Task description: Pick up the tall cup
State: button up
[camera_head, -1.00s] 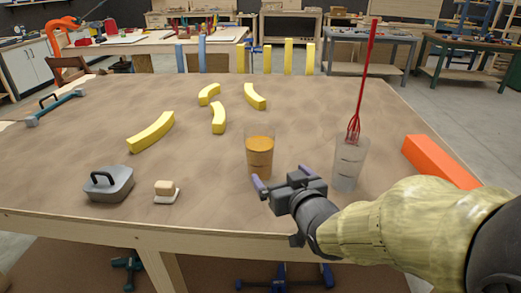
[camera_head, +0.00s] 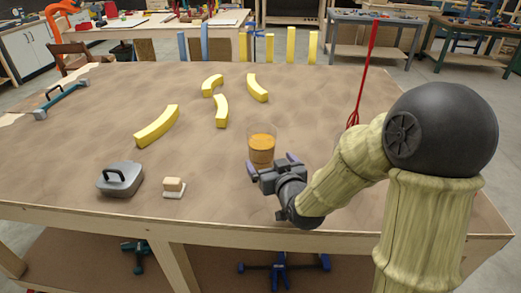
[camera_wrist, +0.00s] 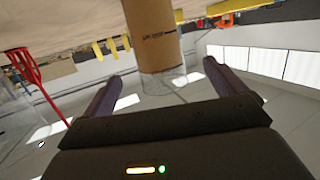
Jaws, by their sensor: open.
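A tall clear glass of amber liquid (camera_head: 261,152) stands on the table, with its lower near side partly hidden by my gripper. My gripper (camera_head: 272,165) is open and empty, right in front of this glass. In the wrist view the picture is upside down, and the glass (camera_wrist: 153,38) shows between my two spread fingers (camera_wrist: 164,84). I cannot tell whether a finger touches it. A red whisk (camera_head: 363,75) rises to the right, and its wires also show in the wrist view (camera_wrist: 30,78). The clear cup around it is mostly hidden by my arm.
Several yellow curved pieces (camera_head: 157,126) lie on the table (camera_head: 110,115) behind and left of the glass. A grey lidded box (camera_head: 120,179) and a small block on a white base (camera_head: 174,187) are at the front left. The table's front edge is below my gripper.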

aim_at(265, 154)
jog(key=shift+x, duration=2.25)
jog(key=shift+w, duration=0.1)
jog(key=p+x, duration=0.1)
jog(key=x, duration=0.4)
jog(key=shift+w+d, duration=0.1)
jog(key=shift+d, duration=0.05)
jog(key=shift+c, duration=0.3)
jog(key=shift+r, duration=0.1)
jog(key=c, duration=0.8)
